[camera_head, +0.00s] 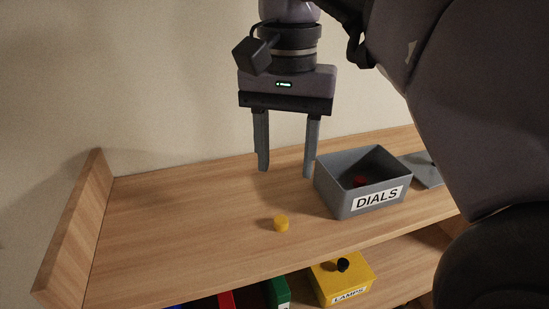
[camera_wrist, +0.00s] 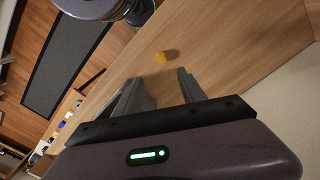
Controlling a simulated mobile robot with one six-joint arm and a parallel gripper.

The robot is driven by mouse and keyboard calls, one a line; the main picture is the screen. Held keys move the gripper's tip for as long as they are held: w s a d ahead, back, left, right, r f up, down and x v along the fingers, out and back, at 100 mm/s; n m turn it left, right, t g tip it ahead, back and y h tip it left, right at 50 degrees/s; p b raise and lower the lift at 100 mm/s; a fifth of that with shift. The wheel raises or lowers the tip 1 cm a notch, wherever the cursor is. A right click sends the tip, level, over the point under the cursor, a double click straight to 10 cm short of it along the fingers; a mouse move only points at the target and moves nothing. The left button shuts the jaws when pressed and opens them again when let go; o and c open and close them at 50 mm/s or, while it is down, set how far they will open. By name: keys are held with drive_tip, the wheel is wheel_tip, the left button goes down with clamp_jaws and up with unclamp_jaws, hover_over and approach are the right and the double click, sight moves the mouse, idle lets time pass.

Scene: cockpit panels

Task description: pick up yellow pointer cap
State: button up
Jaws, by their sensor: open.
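The yellow pointer cap (camera_head: 281,223) is a small round yellow piece lying on the bare wooden shelf top, left of the grey box. It also shows in the wrist view (camera_wrist: 160,57), ahead of the fingertips and roughly between their lines. My gripper (camera_head: 285,172) is open and empty, its two fingers pointing down above the shelf. In the head view the fingertips are above and behind the cap, apart from it. In the wrist view my gripper (camera_wrist: 157,76) has its fingers spread with nothing between them.
A grey box labelled DIALS (camera_head: 340,201) stands right of the cap, with a red piece (camera_head: 360,182) inside. A grey lid or plate (camera_head: 425,170) lies farther right. A raised wooden end board (camera_head: 75,232) bounds the left. Below is a yellow LAMPS box (camera_head: 345,284) with a black knob.

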sight(281, 219)
wheel_tip(281, 219, down, 10)
drive_tip(key=b, duration=0.3)
drive_tip(key=shift+a+f, duration=0.15)
drive_tip(key=shift+f, duration=0.05)
drive_tip(key=shift+s+a+f, duration=0.1)
drive_tip(key=shift+s+f, duration=0.1)
drive_tip(key=shift+f, duration=0.25)
drive_tip(key=shift+w, duration=0.1)
drive_tip(key=shift+c, duration=0.5)
clamp_jaws()
